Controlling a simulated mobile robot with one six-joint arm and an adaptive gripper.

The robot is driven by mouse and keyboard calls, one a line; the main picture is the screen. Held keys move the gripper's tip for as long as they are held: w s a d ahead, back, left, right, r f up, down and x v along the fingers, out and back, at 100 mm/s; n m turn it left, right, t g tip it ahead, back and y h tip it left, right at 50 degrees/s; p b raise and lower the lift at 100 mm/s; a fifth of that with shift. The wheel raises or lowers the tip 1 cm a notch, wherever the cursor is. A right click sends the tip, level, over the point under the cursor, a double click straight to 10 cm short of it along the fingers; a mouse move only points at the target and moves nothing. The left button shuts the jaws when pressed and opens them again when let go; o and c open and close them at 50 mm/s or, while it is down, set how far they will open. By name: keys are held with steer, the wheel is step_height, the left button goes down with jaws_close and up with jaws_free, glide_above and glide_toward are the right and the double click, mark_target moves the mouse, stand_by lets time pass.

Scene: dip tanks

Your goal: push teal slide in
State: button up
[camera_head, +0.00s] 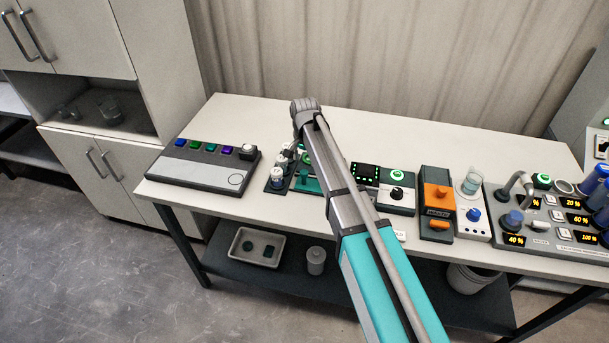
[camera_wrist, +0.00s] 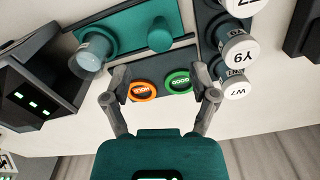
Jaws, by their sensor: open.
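A teal plate (camera_wrist: 128,18) on a dark base shows at the top of the wrist view. A round teal knob (camera_wrist: 160,36) stands on it, and a pale blue-grey cylinder (camera_wrist: 96,52) stands at its left end. My gripper (camera_wrist: 160,82) is open and empty, its fingers spread at either side of two lit buttons below the plate, with the knob beyond the fingertips. In the head view a bit of the teal unit (camera_head: 307,184) shows beside my arm, which covers the rest; my gripper cannot be made out there.
An orange-ringed button (camera_wrist: 143,90) and a green-ringed button (camera_wrist: 178,82) lie between my fingers. White-capped labelled cylinders (camera_wrist: 236,52) stand close at the right. A dark box with green lights (camera_wrist: 30,95) stands at the left. Other control panels line the table (camera_head: 240,105), whose back is clear.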

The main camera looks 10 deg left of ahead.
mark_target(305, 171)
steer(key=shift+f+b, duration=2.4)
steer(key=shift+f, duration=0.25)
jaws_close()
